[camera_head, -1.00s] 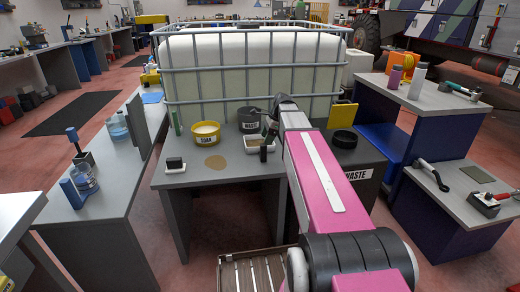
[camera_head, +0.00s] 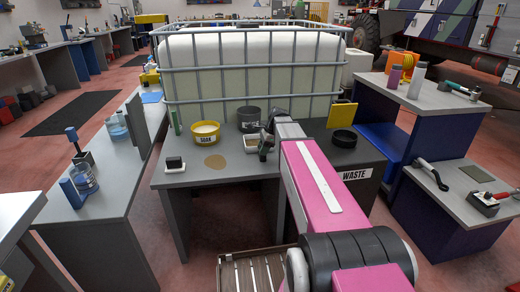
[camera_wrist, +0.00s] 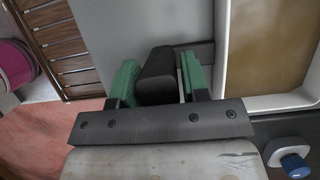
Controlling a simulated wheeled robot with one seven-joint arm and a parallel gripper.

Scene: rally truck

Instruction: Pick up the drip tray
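The drip tray is a small white-rimmed tray (camera_head: 251,143) with a brown floor, lying on the grey bench. In the wrist view its pale rim (camera_wrist: 221,70) and brown floor fill the right side. A dark bar joins its left side to a rounded black grip (camera_wrist: 158,77). My gripper (camera_head: 265,149) is low at the tray's right end in the head view. In the wrist view my gripper's green fingers (camera_wrist: 157,80) stand on either side of the black grip, very close to it. They look open, with no clear squeeze. My arm hides part of the tray.
A yellow SOAK tub (camera_head: 206,134) and a dark round tub (camera_head: 249,120) stand close behind the tray. A black ring-shaped dish (camera_head: 344,138) is to the right. The large caged white tank (camera_head: 250,75) blocks the back. Bare bench lies at front left.

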